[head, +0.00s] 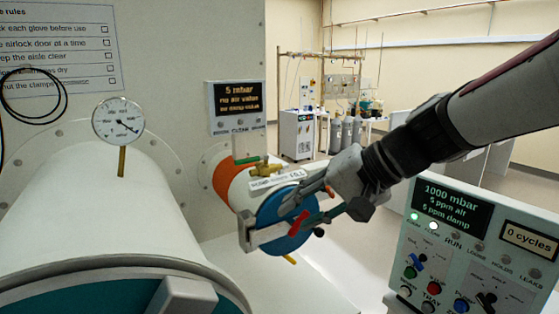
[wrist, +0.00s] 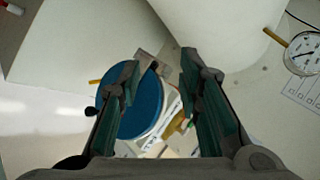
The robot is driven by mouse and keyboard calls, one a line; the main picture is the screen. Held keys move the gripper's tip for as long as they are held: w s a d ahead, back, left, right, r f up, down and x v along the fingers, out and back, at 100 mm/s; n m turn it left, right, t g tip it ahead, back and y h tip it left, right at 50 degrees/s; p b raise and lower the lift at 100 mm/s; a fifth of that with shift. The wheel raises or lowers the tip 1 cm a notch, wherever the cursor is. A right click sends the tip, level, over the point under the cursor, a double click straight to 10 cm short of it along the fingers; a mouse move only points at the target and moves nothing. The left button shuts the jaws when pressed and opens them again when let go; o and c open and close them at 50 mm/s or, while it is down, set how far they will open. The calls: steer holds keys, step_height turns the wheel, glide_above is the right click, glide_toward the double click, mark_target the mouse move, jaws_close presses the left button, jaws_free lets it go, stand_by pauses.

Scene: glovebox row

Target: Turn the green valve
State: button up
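The green valve handle (head: 248,160) is a short green lever beside a brass valve body (head: 266,170), on top of the small white chamber with an orange collar. My gripper (head: 312,204) is in front of the chamber's blue round door (head: 272,208), to the right of and below the valve in the head view. In the wrist view my gripper (wrist: 159,68) is open, with nothing between its fingertips.
A red handle (head: 300,222) is at the blue door, close to my fingers. A large white chamber (head: 90,215) with a gauge (head: 118,120) fills the left. A control panel (head: 470,245) stands at the right. Open floor lies behind.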

steer(key=w+a+r+m+t+y, duration=0.1)
steer(key=w+a+m+t+y, duration=0.15)
steer(key=w, duration=0.85)
steer(key=m+t+y, duration=0.2)
steer(key=m, duration=0.1)
glide_toward(248, 161)
steer(key=p+x, duration=0.2)
steer(key=x, duration=0.9)
steer(key=shift+s, duration=0.1)
steer(key=shift+c, duration=0.4)
jaws_close()
